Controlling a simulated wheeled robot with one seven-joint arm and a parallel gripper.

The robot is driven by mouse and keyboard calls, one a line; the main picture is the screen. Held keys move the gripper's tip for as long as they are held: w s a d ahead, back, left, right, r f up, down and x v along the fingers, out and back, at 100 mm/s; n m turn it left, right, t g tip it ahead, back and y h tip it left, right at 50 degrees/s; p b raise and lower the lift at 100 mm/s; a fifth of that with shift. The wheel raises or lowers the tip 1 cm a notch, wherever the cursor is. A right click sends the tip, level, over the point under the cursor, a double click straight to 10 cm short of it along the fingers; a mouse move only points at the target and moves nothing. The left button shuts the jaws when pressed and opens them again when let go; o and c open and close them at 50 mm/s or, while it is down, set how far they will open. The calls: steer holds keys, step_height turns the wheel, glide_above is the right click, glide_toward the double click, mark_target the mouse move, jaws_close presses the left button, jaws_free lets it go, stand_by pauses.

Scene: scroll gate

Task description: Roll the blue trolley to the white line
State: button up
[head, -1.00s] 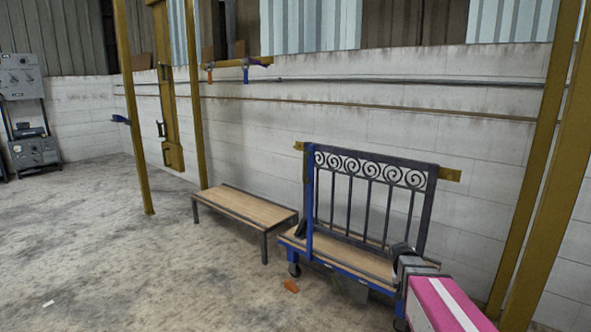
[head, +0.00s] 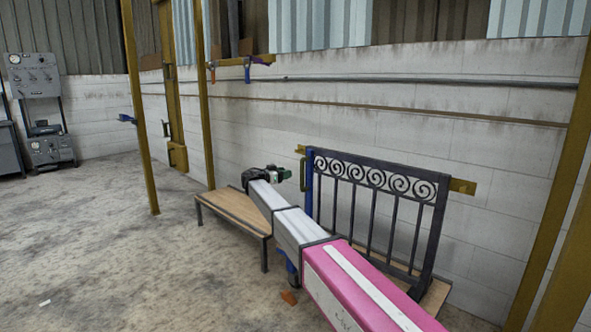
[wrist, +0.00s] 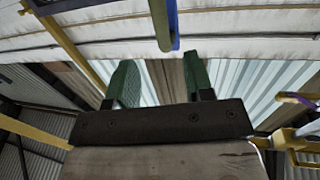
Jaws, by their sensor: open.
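The blue trolley (head: 309,185) stands by the white wall, with a dark scrollwork gate (head: 385,195) upright on its wooden deck. My arm hides much of the deck and the wheels. An olive handle (head: 303,173) sticks out on the left of the trolley's blue post. My gripper (head: 294,162) is open, just left of this handle. In the wrist view its green fingers (wrist: 160,80) are apart with nothing between them, and an olive and blue bar (wrist: 164,25) shows beyond the tips. I cannot make out a white line on the floor.
A low wooden bench (head: 232,212) stands left of the trolley, under my arm. Olive posts (head: 140,110) stand at left and right. The floor at left is mostly clear.

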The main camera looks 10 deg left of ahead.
mark_target(301, 169)
steer(key=x, duration=1)
steer(key=shift+w+d, duration=0.2)
steer(key=shift+w, duration=0.05)
jaws_close()
